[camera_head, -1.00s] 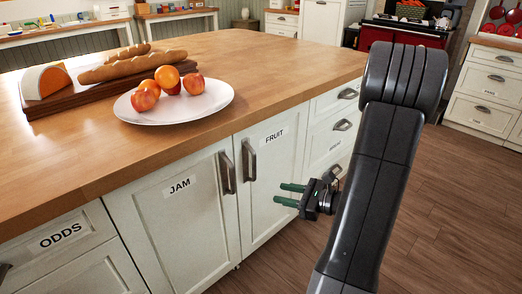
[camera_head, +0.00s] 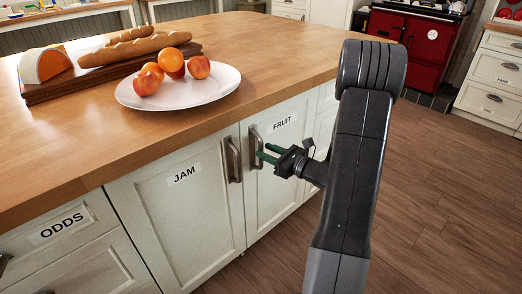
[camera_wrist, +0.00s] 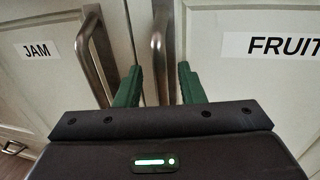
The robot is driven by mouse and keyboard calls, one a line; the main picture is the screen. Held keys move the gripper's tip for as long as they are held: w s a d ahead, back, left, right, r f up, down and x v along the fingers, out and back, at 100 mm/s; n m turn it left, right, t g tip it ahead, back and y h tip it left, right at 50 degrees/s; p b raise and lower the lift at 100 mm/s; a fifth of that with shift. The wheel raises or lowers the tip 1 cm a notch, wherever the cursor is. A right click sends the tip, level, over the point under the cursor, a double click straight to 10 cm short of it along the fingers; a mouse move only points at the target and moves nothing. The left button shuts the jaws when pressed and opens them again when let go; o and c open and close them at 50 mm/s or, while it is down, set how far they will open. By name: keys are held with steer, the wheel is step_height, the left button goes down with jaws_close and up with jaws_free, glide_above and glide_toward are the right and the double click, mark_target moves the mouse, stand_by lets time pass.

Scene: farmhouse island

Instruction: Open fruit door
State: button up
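The fruit door (camera_head: 277,185) is a white cabinet door with a FRUIT label, closed, in the island front. Its vertical metal handle (camera_head: 256,147) is at its left edge. The handle also shows in the wrist view (camera_wrist: 158,50), between the lines of my two green fingers and nearer the left one. My gripper (camera_head: 266,154) is open and in front of the handle, with fingers apart. I cannot tell whether the fingertips have passed around the handle. The FRUIT label (camera_wrist: 272,45) is right of the fingers in the wrist view.
The jam door (camera_head: 182,220) is to the left, with its handle (camera_head: 232,160) close beside the fruit handle. A white plate (camera_head: 205,92) of fruit and a board (camera_head: 60,94) with bread lie on the countertop. Wooden floor (camera_head: 430,200) is clear to the right.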

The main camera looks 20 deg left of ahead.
mark_target(261, 166)
steer(key=shift+w+a, duration=0.15)
steer(key=shift+a, duration=0.6)
steer(key=shift+w+a, duration=0.15)
steer(key=shift+a, duration=0.6)
steer(key=shift+c, duration=0.3)
jaws_close()
steer(key=shift+d, duration=0.1)
